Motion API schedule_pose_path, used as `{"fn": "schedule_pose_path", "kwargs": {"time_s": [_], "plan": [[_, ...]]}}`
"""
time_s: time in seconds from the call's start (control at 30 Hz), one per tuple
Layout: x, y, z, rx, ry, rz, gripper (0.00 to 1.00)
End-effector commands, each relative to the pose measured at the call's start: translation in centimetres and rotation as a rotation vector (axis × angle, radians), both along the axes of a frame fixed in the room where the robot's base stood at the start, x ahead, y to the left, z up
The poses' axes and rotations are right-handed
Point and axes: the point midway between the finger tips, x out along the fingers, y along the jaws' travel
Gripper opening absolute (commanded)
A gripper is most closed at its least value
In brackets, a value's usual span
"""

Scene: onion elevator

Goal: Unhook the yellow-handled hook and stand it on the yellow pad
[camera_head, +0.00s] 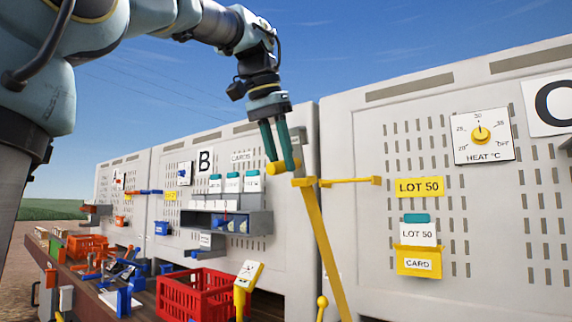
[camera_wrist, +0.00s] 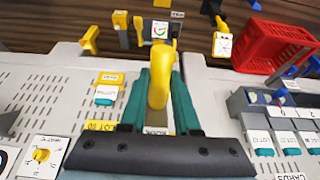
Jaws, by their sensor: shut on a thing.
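My gripper (camera_head: 277,150) hangs from above in front of the grey panel, its two green fingers shut on a thick yellow handle (camera_head: 280,167). In the wrist view the handle (camera_wrist: 157,90) lies between the fingers. A long yellow bar (camera_head: 325,245) slants down to the right just beside the handle in the head view. I cannot tell whether it is joined to the handle. A horizontal yellow bar (camera_head: 350,181) lies against the panel to its right. The hook end and whether it still hangs on anything cannot be made out. I cannot pick out the yellow pad for certain.
A red crate (camera_head: 195,295) and a yellow stand with a slanted card (camera_head: 246,285) are on the bench below. Blue and orange parts crowd its left. A grey shelf (camera_head: 262,222) juts from the panel. A heat dial (camera_head: 481,134) is at right.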

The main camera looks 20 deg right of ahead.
Motion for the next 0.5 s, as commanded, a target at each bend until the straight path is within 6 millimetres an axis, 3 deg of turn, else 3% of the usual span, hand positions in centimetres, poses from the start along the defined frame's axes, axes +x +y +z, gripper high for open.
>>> {"fn": "schedule_pose_path", "kwargs": {"time_s": [0.5], "plan": [[-1.4, 2.5, 0.0, -0.002, -0.003, 0.001, 0.0]]}}
